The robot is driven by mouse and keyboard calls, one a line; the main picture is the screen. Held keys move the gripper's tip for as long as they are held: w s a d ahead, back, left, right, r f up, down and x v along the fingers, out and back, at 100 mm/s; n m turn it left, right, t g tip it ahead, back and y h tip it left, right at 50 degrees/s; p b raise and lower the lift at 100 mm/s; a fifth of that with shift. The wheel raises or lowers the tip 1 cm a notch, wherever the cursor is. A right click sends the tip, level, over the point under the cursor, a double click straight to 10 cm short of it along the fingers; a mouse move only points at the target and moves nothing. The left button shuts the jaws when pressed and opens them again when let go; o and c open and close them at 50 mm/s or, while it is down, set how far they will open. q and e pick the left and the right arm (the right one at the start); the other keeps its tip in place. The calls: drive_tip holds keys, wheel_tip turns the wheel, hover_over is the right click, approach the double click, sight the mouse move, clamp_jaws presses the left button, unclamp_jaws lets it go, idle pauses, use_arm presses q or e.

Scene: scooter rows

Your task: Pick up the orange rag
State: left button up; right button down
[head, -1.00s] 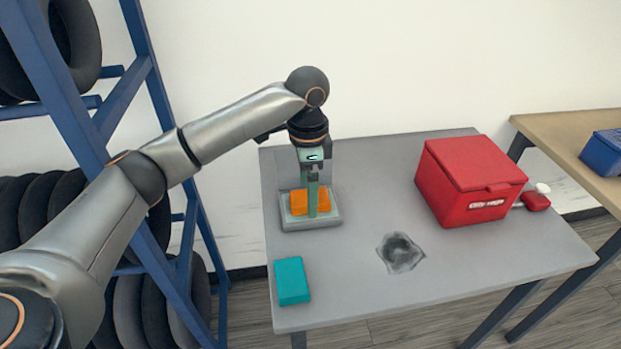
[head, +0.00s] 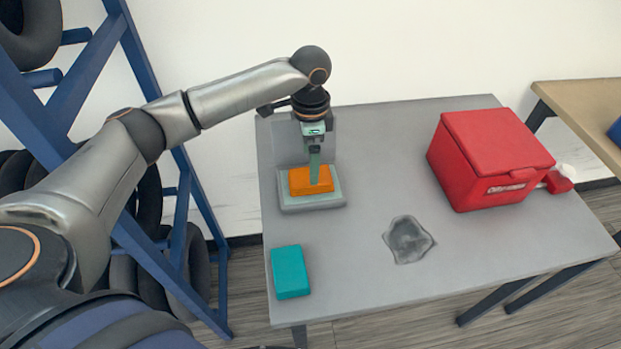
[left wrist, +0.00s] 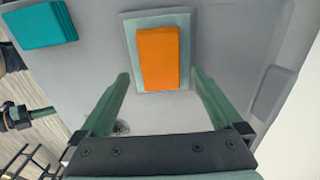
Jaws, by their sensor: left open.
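The orange rag (head: 297,184) is a folded block-like pad lying on a grey stand (head: 315,206) with a raised back, at the left rear of the grey table. It also shows whole in the left wrist view (left wrist: 158,60). My left gripper (head: 314,178) points down over the rag. In the head view its fingers overlap the rag. In the left wrist view its green fingers (left wrist: 160,76) are spread wide, with the rag between and beyond their tips and no contact visible. My right gripper is not in view.
A teal folded pad (head: 291,271) lies at the table's front left. A crumpled grey cloth or stain (head: 409,239) is mid-table. A red box (head: 490,160) stands at the right, with a small red item (head: 557,182) beside it. A blue tyre rack (head: 150,85) stands left of the table.

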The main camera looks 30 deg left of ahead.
sight(299, 178)
use_arm(q)
drive_tip(key=shift+f, duration=2.8)
drive_tip(key=shift+c, duration=0.2)
drive_tip(key=c, duration=1.1)
drive_tip(key=shift+r, duration=0.1)
drive_tip(key=shift+c, duration=0.2)
